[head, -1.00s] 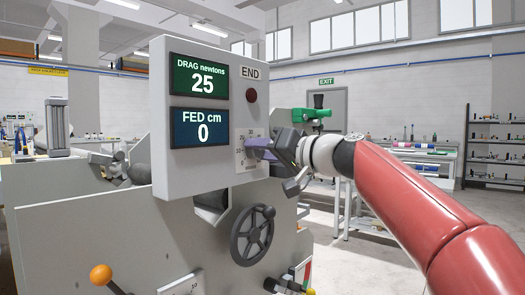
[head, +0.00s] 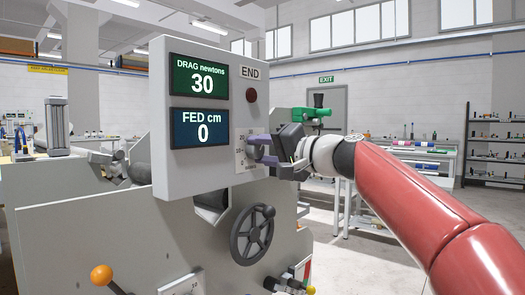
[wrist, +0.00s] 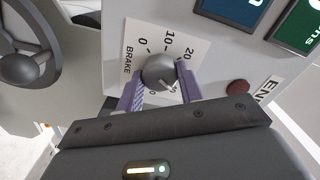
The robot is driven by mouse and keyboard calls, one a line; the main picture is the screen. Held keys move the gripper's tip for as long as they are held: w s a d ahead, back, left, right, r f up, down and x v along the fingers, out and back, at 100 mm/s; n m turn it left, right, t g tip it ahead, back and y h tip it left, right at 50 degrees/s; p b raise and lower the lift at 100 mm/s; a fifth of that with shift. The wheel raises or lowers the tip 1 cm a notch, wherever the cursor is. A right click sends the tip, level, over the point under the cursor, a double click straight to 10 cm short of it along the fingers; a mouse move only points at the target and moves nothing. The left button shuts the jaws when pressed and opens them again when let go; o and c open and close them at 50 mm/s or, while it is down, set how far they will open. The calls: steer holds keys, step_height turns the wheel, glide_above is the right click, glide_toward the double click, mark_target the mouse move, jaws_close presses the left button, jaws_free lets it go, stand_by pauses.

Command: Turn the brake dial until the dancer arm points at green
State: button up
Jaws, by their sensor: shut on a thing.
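The grey round brake dial (wrist: 158,70) sits on a white scale plate marked BRAKE with numbers around it in the wrist view. My gripper (wrist: 160,84) is shut on the dial, one purple finger on each side. In the head view my gripper (head: 262,150) is at the right side of the grey panel and hides most of the dial. The green display (head: 202,80) reads DRAG newtons 30. A small coloured strip (head: 307,271) with red and green shows low on the machine; which part is the dancer arm and where it points I cannot tell.
The blue display (head: 200,127) reads FED cm 0. A dark red button (head: 252,95) sits under the END label. A black handwheel (head: 253,234) is below the panel, and an orange-knobbed lever (head: 101,274) is at lower left.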

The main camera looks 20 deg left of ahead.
steer(key=o, duration=1)
steer(key=shift+d, duration=0.1)
steer(key=b+v, duration=0.2)
steer(key=v, duration=0.5)
steer(key=shift+d+b, duration=0.3)
steer(key=shift+b, duration=0.1)
steer(key=shift+s+f, duration=0.1)
steer(key=s+d+f+h, duration=0.5)
steer(key=s+d+f, duration=0.3)
steer(key=f, duration=0.5)
steer(key=s+d+f+g+h, duration=0.1)
steer(key=s+d+f+h, duration=0.5)
steer(key=f, duration=0.8)
steer(key=s+d+f+m+h, duration=0.1)
steer(key=s+d+f+h, duration=0.4)
steer(key=s+d+f, duration=0.6)
step_height(320, 180, down, 3)
steer(key=shift+s+d+f+h, duration=0.25)
steer(key=shift+s+d+h, duration=0.05)
steer(key=shift+d, duration=0.85)
